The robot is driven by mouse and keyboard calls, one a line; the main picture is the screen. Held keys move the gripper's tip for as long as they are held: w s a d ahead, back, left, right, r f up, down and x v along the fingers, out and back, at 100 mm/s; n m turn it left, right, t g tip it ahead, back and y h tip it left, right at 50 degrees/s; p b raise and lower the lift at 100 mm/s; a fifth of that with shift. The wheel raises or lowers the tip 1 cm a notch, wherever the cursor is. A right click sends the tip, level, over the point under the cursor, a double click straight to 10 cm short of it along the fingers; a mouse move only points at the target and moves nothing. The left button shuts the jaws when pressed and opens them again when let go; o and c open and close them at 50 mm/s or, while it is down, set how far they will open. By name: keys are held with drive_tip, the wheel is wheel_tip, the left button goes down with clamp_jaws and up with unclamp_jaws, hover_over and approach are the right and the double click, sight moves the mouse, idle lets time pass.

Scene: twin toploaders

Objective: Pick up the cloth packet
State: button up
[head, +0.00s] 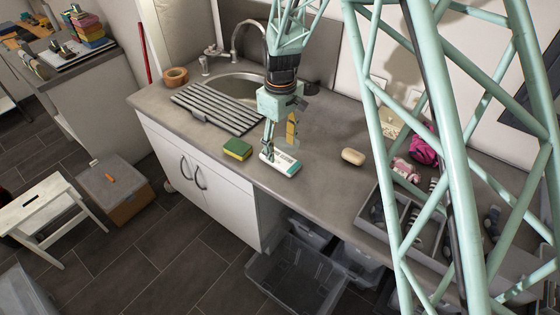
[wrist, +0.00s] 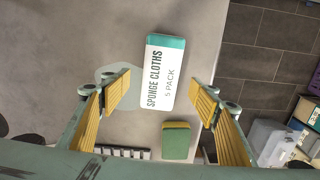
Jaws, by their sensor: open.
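The cloth packet (head: 281,162) is a white pack with teal ends, lying flat on the grey counter. In the wrist view the cloth packet (wrist: 163,75) shows the words "SPONGE CLOTHS 5 PACK" and lies between and beyond the two fingers. My gripper (head: 281,143) is above the packet in the head view, and part of the packet is hidden behind a finger. In the wrist view my gripper (wrist: 160,97) is open, with yellow-padded fingers on either side of the packet and nothing held. Whether the fingers touch it I cannot tell.
A yellow and green sponge (head: 237,149) lies left of the packet, near the counter's front edge. A beige soap-like bar (head: 353,156) lies to the right. A slatted rack (head: 217,108) covers part of the sink (head: 238,86). A grey divided tray (head: 398,216) stands further right.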

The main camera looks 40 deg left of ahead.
sight(280, 158)
drive_tip(key=shift+f, duration=0.15)
drive_tip(key=shift+s+f, duration=0.1)
drive_tip(key=shift+f, duration=2.35)
drive_tip(key=c, duration=1)
